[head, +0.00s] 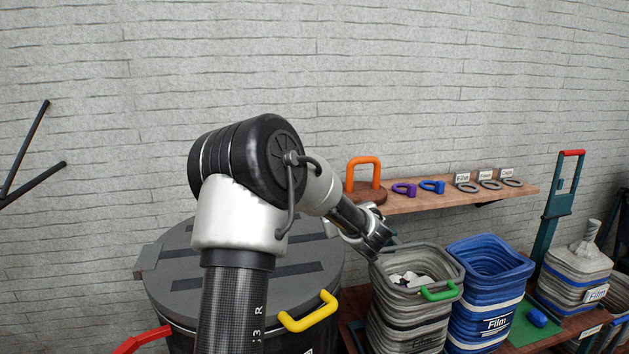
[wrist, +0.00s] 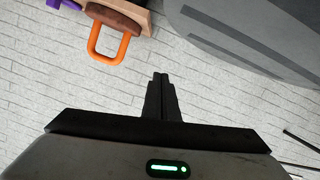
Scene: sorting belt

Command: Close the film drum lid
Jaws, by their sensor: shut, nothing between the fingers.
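A large dark drum (head: 185,335) stands at the lower left of the head view, behind my arm. Its round grey lid (head: 300,268) lies roughly flat across the top; my arm hides its middle, and I cannot tell whether it is fully seated. A yellow handle (head: 308,313) and a red handle (head: 142,340) show at the drum's front. The drum's label is mostly cut off. My gripper (head: 384,243) is right of the lid, near the shelf. In the wrist view its fingers (wrist: 160,78) are shut and empty, with the lid (wrist: 265,25) at upper right.
A wooden shelf (head: 455,198) holds an orange-handled block (head: 364,178) and several small rings. Below are a grey bin (head: 415,325) with a green handle, a blue Film bin (head: 490,300) and a grey Film container (head: 577,275). The brick wall (head: 300,70) is close behind.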

